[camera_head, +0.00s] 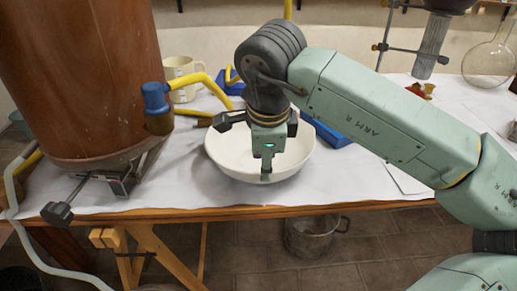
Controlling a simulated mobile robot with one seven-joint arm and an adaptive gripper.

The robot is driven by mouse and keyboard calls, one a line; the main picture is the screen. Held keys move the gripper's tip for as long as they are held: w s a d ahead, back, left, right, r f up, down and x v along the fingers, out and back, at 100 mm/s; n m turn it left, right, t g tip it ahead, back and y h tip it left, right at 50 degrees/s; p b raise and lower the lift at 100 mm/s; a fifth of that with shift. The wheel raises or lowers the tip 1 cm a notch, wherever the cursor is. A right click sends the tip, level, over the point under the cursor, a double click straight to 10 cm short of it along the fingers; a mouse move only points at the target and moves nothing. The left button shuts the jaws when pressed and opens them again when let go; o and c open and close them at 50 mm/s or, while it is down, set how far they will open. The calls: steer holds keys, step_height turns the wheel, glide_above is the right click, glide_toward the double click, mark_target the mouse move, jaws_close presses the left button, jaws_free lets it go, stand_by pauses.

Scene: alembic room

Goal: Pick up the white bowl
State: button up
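The white bowl (232,160) stands upright on the white-covered table near its front edge. My gripper (267,176) points down in front of and over the bowl in this view, hiding part of its middle and near rim. A fingertip overlaps the bowl's near side. I cannot tell whether it touches the bowl, or whether the fingers are apart or closed. The bowl still rests on the table as far as I can see.
A large brown vessel (85,75) on a metal stand is at the left. A cream mug (180,75), yellow tubing (200,80) and a blue item (328,132) lie behind the bowl. A glass flask (489,62) is at the far right. A metal pot (312,236) sits below the table.

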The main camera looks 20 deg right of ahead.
steer(key=p+x, duration=0.1)
steer(key=x, duration=0.5)
steer(key=shift+a+f, duration=0.1)
steer(key=shift+f, duration=0.15)
steer(key=shift+c, duration=0.2)
jaws_close()
stand_by(0.7)
